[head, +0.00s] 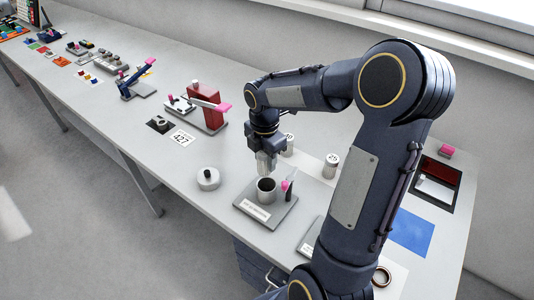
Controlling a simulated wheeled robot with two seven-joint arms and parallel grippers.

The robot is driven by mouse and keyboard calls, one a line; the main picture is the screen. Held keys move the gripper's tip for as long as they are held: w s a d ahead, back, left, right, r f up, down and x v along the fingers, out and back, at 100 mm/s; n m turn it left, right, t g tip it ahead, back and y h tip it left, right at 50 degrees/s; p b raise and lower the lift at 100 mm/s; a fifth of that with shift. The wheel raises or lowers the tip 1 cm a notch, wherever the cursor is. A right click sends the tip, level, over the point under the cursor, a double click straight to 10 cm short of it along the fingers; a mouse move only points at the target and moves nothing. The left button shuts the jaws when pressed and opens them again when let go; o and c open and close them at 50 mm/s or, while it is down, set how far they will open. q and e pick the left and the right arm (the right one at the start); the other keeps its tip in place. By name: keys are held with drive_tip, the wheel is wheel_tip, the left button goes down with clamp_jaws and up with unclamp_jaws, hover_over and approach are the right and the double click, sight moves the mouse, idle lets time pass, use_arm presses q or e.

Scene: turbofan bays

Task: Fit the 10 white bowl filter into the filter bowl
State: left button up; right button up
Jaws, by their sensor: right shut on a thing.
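My right gripper (266,160) comes down from above and is shut on a pale thing, apparently a white bowl filter, mostly hidden by the fingers. No number on it can be read. It is just above the dark opening of the filter bowl (265,196), a grey cup on a flat grey base plate with a label in front. A gap or contact between the two is hard to tell. A white filter cylinder (289,149) with a number that is hard to read stands behind the gripper. Another, marked 25 (330,168), stands to its right. My left gripper is out of view.
A pink-tipped lever (288,187) stands beside the bowl. A round grey lid-like part (208,179) lies left of it. A blue mat (411,233) lies at right. The bench front edge is close.

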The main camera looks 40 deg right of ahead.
sight(267, 172)
drive_tip(key=shift+s+d+r+n, duration=0.1)
drive_tip(key=shift+d+r+n, duration=0.1)
drive_tip(key=shift+n, duration=0.1)
drive_tip(key=shift+f, duration=0.25)
wheel_tip(267, 172, down, 5)
drive_tip(key=b, duration=0.5)
drive_tip(key=shift+f, duration=0.1)
drive_tip(key=shift+f, duration=0.4)
idle(0.5)
drive_tip(key=shift+f+b, duration=1.15)
drive_tip(key=shift+f, duration=0.35)
idle(0.4)
drive_tip(key=o, duration=1.6)
drive_tip(key=shift+c, duration=0.2)
drive_tip(key=shift+r, duration=0.1)
